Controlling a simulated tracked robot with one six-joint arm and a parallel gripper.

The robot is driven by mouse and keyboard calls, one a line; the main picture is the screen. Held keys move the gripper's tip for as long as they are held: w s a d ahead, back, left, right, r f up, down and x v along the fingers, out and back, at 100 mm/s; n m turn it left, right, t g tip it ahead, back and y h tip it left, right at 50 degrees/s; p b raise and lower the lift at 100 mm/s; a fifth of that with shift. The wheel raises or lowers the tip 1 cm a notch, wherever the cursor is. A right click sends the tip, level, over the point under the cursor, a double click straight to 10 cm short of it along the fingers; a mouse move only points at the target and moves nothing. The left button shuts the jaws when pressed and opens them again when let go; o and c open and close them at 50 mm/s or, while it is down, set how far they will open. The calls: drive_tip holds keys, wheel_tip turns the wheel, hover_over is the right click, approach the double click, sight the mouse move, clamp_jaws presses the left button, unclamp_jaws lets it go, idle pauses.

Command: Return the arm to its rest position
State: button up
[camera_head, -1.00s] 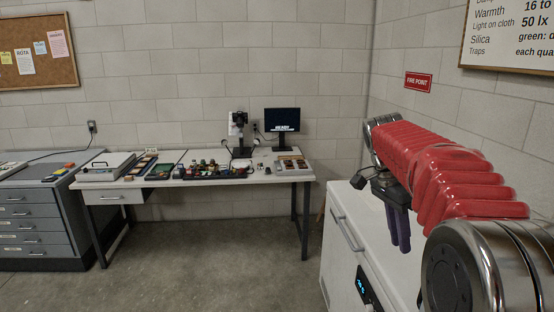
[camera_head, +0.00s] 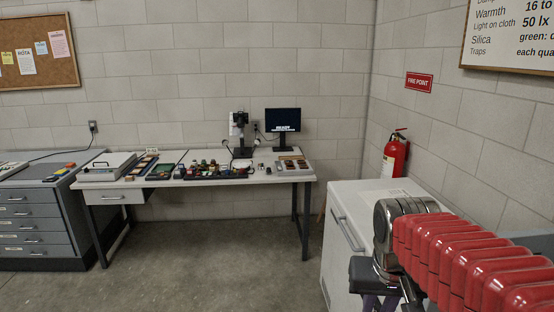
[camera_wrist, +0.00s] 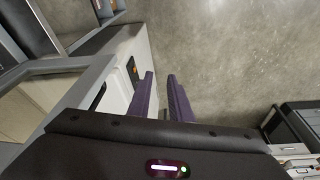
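My arm, with its red ribbed sleeve, stretches along the lower right of the head view. My gripper (camera_head: 377,303) hangs at its end, low beside the white cabinet (camera_head: 345,215), and its fingertips are cut off by the bottom edge of the picture. In the wrist view the two purple fingers of my gripper (camera_wrist: 160,76) stand apart. Bare floor shows between them and nothing is held.
A red fire extinguisher (camera_head: 395,156) hangs on the wall behind the white cabinet. A work table (camera_head: 270,176) with trays, small items and a monitor (camera_head: 283,120) stands at the back wall. A grey drawer cabinet (camera_head: 35,225) is at left. The floor (camera_head: 215,240) between is clear.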

drive_tip(key=s+a+n+t, duration=0.2)
drive_tip(key=s+a, duration=0.1)
drive_tip(key=s, duration=0.7)
drive_tip(key=shift+s+a+f+t+y, duration=0.3)
drive_tip(key=shift+a+f+y, duration=0.05)
drive_tip(key=shift+f+y, duration=0.1)
